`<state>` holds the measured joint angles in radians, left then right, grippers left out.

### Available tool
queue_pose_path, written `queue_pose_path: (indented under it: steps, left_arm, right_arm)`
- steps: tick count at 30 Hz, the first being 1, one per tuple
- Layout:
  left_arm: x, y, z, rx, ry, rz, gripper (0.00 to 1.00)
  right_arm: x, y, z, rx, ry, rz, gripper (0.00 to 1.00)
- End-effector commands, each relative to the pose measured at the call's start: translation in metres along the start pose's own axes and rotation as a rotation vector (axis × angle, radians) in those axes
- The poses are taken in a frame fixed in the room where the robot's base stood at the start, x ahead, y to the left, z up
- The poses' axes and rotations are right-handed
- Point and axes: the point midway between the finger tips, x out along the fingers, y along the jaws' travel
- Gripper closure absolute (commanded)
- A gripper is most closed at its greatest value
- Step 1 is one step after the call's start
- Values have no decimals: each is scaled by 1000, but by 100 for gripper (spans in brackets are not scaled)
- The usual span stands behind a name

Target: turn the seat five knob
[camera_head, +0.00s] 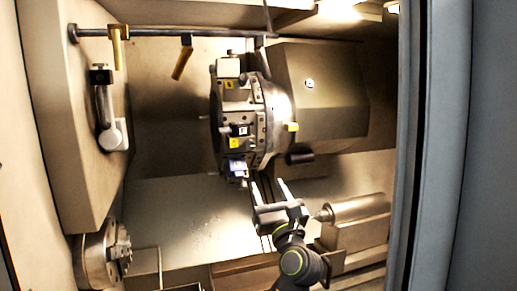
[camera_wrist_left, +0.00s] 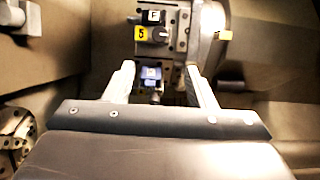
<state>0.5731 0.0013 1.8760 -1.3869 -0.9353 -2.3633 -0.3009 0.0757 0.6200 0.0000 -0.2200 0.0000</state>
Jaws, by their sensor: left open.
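The seat five knob (camera_wrist_left: 158,35) is a dark round knob with a lighter face, beside a yellow label with a 5 (camera_wrist_left: 141,33) and under a black F plate (camera_wrist_left: 153,17). It sits on the turret (camera_head: 262,110), where the yellow label (camera_head: 234,143) also shows in the head view. My left gripper (camera_head: 269,185) is open, below and right of that seat. In the left wrist view its fingers (camera_wrist_left: 160,70) stand apart, below the knob, with a blue block (camera_wrist_left: 151,73) seen between them. Nothing is visibly held. My right gripper is out of view.
A tailstock with a pointed centre (camera_head: 345,211) is close to the right of my left gripper. A chuck (camera_head: 103,255) is at lower left. A rail with yellow-handled parts (camera_head: 183,57) runs above. A door edge (camera_head: 410,150) bounds the right.

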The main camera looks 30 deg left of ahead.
Motion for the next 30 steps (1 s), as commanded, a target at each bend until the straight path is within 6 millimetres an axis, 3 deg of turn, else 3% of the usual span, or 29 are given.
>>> queue_pose_path:
  steps: [18, 24, 30]
  left_arm:
    - [128, 0, 3, 3, 0, 1, 50]
    - [152, 0, 1, 1, 2, -1, 50]
    - [160, 0, 0, -2, 2, -1, 50]
  right_arm:
    - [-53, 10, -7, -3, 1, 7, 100]
    - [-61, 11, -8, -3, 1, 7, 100]
    - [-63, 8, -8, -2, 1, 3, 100]
